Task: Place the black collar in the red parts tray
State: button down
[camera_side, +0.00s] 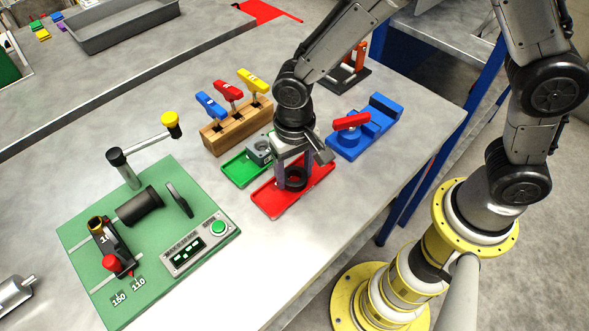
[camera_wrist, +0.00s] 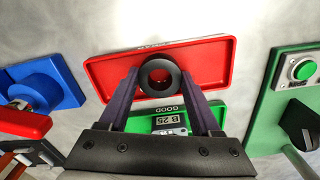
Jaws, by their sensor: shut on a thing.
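The black collar (camera_wrist: 160,76) is a dark ring held between the two fingertips of my gripper (camera_wrist: 161,80) in the wrist view. In the side view the collar (camera_side: 295,178) shows between the fingers of my gripper (camera_side: 294,175), over the red parts tray (camera_side: 268,201). The red tray (camera_wrist: 105,72) lies under the collar in the wrist view, its red floor showing through the ring's hole. I cannot tell whether the collar touches the tray floor.
A green tray (camera_side: 237,172) with a grey block (camera_side: 260,150) adjoins the red tray. A blue fixture with a red handle (camera_side: 352,122) stands to the right. A wooden rack of coloured-handled tools (camera_side: 236,129) stands behind. A green panel (camera_side: 150,245) lies front left.

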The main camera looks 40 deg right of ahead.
aim_at(294, 176)
jog(key=shift+c, duration=0.4)
grip_release()
jog(key=shift+f, duration=0.1)
notch_tip(294, 176, up, 12)
jog(key=s+d+r+n+t, duration=0.1)
jog(key=s+d+r+t, duration=0.1)
jog(key=s+d+r, duration=0.3)
jog(key=s+d+r+t, duration=0.1)
jog(key=d+r, duration=0.2)
jog(key=d, duration=0.5)
jog(key=s+d+n+t, duration=0.2)
jog(key=s+d, duration=0.4)
jog(key=s, duration=0.3)
jog(key=shift+r+t, duration=0.2)
jog(key=shift+t, duration=0.1)
